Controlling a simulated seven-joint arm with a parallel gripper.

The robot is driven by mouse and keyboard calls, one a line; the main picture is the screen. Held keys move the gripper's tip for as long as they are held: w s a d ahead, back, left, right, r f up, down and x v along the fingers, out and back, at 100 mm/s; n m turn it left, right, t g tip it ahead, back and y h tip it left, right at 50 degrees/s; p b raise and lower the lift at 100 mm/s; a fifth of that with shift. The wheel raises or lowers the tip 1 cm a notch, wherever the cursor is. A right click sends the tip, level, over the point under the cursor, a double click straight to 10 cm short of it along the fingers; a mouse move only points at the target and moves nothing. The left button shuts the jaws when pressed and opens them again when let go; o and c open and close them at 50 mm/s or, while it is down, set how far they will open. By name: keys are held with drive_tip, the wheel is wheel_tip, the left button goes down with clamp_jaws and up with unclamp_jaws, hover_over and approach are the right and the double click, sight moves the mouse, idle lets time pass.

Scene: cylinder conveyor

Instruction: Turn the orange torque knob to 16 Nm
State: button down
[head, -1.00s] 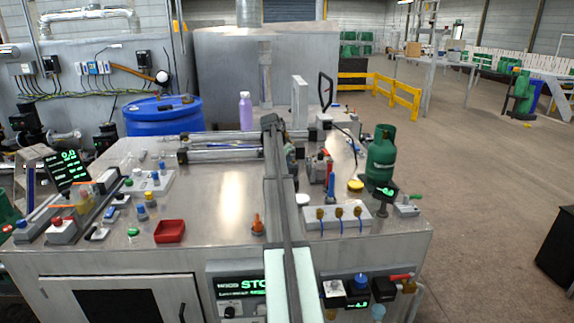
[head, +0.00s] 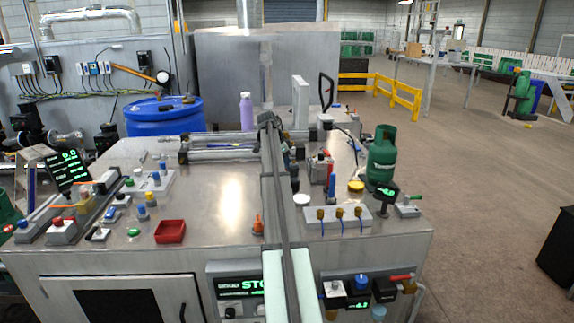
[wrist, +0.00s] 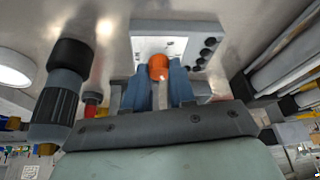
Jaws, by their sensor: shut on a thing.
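The orange knob (wrist: 158,67) sits on a pale grey block (wrist: 180,42) with several dark round holes or buttons along its right side, in the wrist view. My gripper (wrist: 158,84) has its two blue fingers on either side of the knob and is shut on it. The knob's pointer and scale cannot be made out. In the head view my arm hides the gripper and the knob. A small dark display (head: 386,193) with green digits stands by the green gas bottle; its reading is too small to be sure of.
A dark ridged cylinder (wrist: 58,92) stands close left of my gripper, and metal rods (wrist: 288,62) lie to the right. In the head view, the bench holds a red tray (head: 170,232), a green gas bottle (head: 382,158) and a valve block (head: 338,222). Bare metal shows left of my arm.

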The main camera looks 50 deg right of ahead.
drive_tip(key=c, duration=0.9)
unclamp_jaws()
drive_tip(key=shift+c, duration=0.2)
drive_tip(key=shift+r, duration=0.1)
drive_tip(key=v, duration=1.3)
drive_tip(key=shift+r, duration=0.35)
drive_tip(key=shift+w+a, duration=0.15)
drive_tip(key=shift+a, duration=0.05)
